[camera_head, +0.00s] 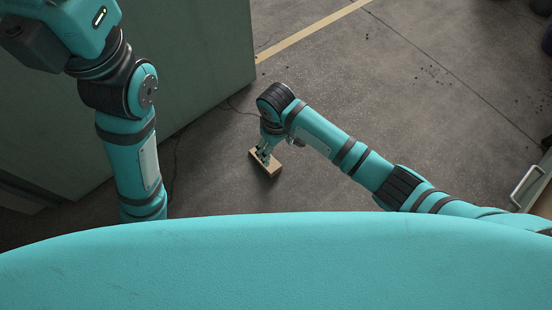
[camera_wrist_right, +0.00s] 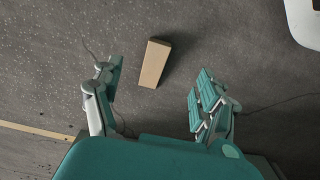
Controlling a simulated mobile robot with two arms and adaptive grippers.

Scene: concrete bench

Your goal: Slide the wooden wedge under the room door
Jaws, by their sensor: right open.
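The wooden wedge (camera_head: 270,171) is a small pale tan block lying on the concrete floor. In the right wrist view the wedge (camera_wrist_right: 154,63) lies between the lines of the two fingers and a little beyond their tips. My right gripper (camera_head: 264,153) is over the wedge and partly covers it in the head view. Its fingers (camera_wrist_right: 158,84) are spread apart with nothing held. A large dark green panel (camera_head: 205,75), which may be the room door, stands left of the wedge. My left arm is in front of it, and its gripper does not show.
The floor (camera_head: 340,75) around the wedge is mostly clear, with a yellow line (camera_head: 310,32) behind it. A thin cable (camera_head: 176,155) lies near the panel's foot. A metal handle (camera_head: 526,187) is at the right edge. A white object (camera_wrist_right: 306,20) is in the wrist view's corner.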

